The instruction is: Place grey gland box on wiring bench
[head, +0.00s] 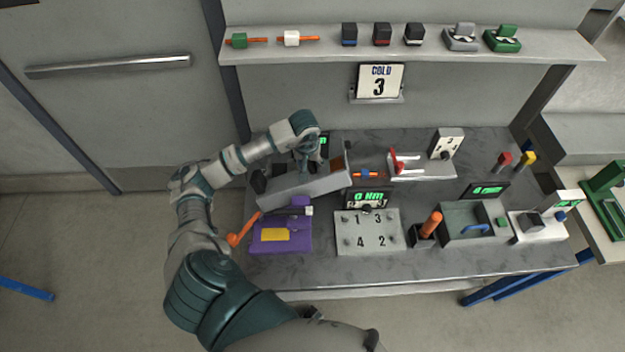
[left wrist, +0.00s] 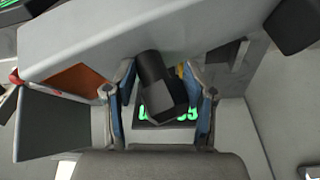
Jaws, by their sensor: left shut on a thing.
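The grey gland box (head: 300,190) is a long grey block with a brown-orange patch and black glands. It lies slanted in the head view over the back left of the wiring bench (head: 430,268). My left gripper (head: 310,163) is at its far side, shut on a black gland of the box. In the left wrist view the fingers (left wrist: 160,100) stand either side of that gland, and the grey box (left wrist: 130,28) fills the upper part. Whether the box touches the bench cannot be told. My right gripper is not in view.
Near the box are a purple case (head: 282,232), a numbered plate (head: 368,232), a stand with red clips (head: 420,168) and an orange-handled tool (head: 430,225). Further right is a grey tray (head: 470,225). A shelf (head: 410,45) runs above. The bench's front strip is clear.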

